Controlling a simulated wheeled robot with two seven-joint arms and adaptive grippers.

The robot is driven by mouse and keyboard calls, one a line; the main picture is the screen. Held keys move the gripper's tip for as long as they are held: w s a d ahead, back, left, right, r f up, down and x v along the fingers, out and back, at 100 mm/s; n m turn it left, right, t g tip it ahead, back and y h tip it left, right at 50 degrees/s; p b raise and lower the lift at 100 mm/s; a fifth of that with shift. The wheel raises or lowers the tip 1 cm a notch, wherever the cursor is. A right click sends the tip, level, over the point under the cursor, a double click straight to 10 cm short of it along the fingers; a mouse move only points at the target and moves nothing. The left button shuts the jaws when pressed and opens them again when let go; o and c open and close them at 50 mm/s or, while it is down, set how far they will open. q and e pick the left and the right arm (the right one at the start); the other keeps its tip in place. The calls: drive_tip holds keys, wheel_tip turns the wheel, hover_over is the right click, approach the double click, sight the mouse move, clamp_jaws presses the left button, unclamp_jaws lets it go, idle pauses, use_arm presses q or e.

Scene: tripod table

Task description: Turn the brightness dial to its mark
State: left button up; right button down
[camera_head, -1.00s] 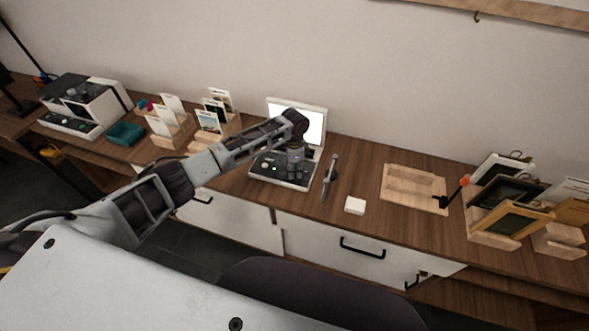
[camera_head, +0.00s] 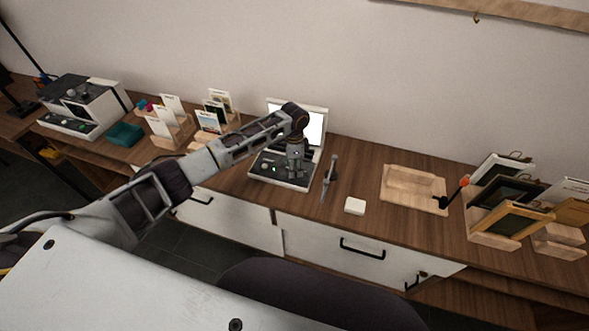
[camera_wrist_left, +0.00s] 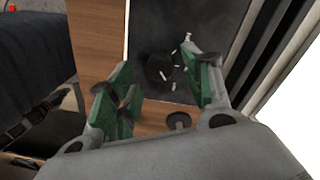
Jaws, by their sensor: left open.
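The viewer device (camera_head: 268,168) has a dark control panel, a small green light and a bright upright screen (camera_head: 314,128), and stands on the wooden counter. In the left wrist view a dark round dial (camera_wrist_left: 160,67) sits on the panel with short white marks around it. I cannot tell which mark is the target or where the dial points. My left gripper (camera_head: 294,172) is above the panel's right part. In the left wrist view its green-padded fingers (camera_wrist_left: 158,72) are spread, with the dial showing between them; contact is not clear. My right gripper is out of view.
A wooden tray (camera_head: 398,200) and several frames (camera_head: 510,219) are further right. Card holders (camera_head: 174,138) and a teal box (camera_head: 124,134) are left.

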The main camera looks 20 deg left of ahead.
use_arm(q)
wheel_tip(320, 180, up, 10)
drive_tip(key=shift+w+f, duration=0.15)
idle(0.3)
drive_tip(key=shift+a, duration=0.1)
idle(0.5)
